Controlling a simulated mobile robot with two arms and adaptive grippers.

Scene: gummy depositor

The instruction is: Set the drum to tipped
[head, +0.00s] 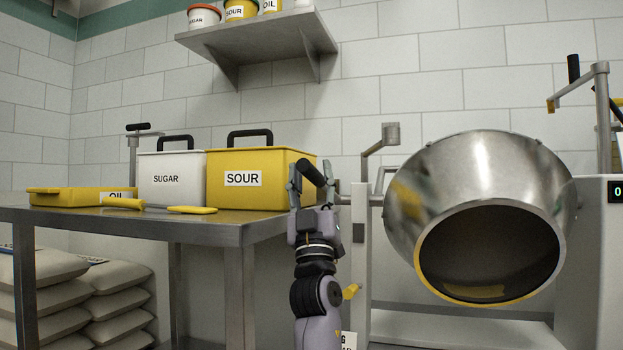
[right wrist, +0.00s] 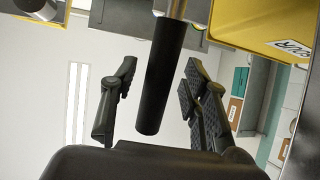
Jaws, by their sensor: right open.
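The steel drum (head: 470,165) hangs at the right of the head view. Its yellow-rimmed mouth faces me and tilts somewhat downward. A black handle grip (head: 312,172) sits left of the drum, by the grey support post. My right gripper (head: 311,182) is raised at this grip, with one finger on each side. In the right wrist view the black grip (right wrist: 163,85) stands between the spread fingers of my right gripper (right wrist: 160,92). A gap shows on both sides, so the fingers do not appear to clamp it. My left gripper is not in view.
A steel table (head: 190,226) at left carries a white SUGAR bin (head: 170,190), a yellow SOUR bin (head: 265,170), a yellow tray (head: 75,197) and a yellow-handled tool (head: 165,207). Sacks (head: 115,300) lie beneath. A wall shelf (head: 255,38) hangs above.

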